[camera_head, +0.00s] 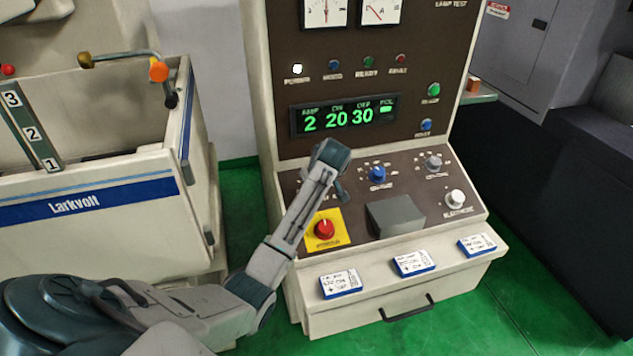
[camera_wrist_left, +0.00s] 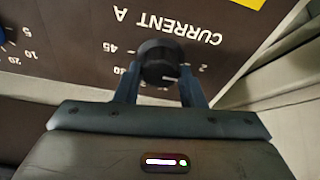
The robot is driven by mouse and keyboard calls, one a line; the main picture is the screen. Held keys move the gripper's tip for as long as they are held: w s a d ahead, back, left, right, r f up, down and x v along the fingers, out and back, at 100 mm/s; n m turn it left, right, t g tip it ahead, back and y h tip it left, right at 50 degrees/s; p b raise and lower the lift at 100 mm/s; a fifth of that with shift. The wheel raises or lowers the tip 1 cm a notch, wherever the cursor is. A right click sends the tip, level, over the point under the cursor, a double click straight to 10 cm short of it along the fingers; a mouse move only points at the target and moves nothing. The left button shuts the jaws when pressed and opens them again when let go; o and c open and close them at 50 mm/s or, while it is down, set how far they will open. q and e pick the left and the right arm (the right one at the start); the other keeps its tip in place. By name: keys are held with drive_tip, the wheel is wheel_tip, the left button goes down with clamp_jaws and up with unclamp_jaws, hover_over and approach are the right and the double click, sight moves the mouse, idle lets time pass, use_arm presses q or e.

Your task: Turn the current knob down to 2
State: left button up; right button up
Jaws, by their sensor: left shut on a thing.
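The black current knob (camera_wrist_left: 158,58) sits under the upside-down label "CURRENT A" in the left wrist view. Its scale shows 45 and 30 on the left and 2 on the right. A short white line on the knob points roughly right, towards the 2. My left gripper (camera_wrist_left: 160,94) is shut on the knob, one finger on each side. In the head view my left gripper (camera_head: 338,188) reaches the left part of the sloped panel and hides the knob. The green display (camera_head: 345,116) reads AMP 2, ON 20, OFF 30. My right gripper is not in view.
A red button on a yellow plate (camera_head: 324,229) lies just below my left gripper. A blue knob (camera_head: 377,174), a grey knob (camera_head: 432,161) and a white knob (camera_head: 455,199) stand to the right. A grey block (camera_head: 396,216) and several cards lie in front. The white Larkvolt tank (camera_head: 90,235) stands left.

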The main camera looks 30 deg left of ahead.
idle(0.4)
use_arm(q)
drive_tip(key=o, duration=1)
drive_tip(key=shift+d, duration=0.1)
drive_tip(key=shift+s+d+r, duration=0.1)
drive_tip(key=shift+r, duration=0.1)
drive_tip(key=b+v, duration=0.4)
drive_tip(key=v, duration=0.6)
drive_tip(key=shift+r, duration=0.1)
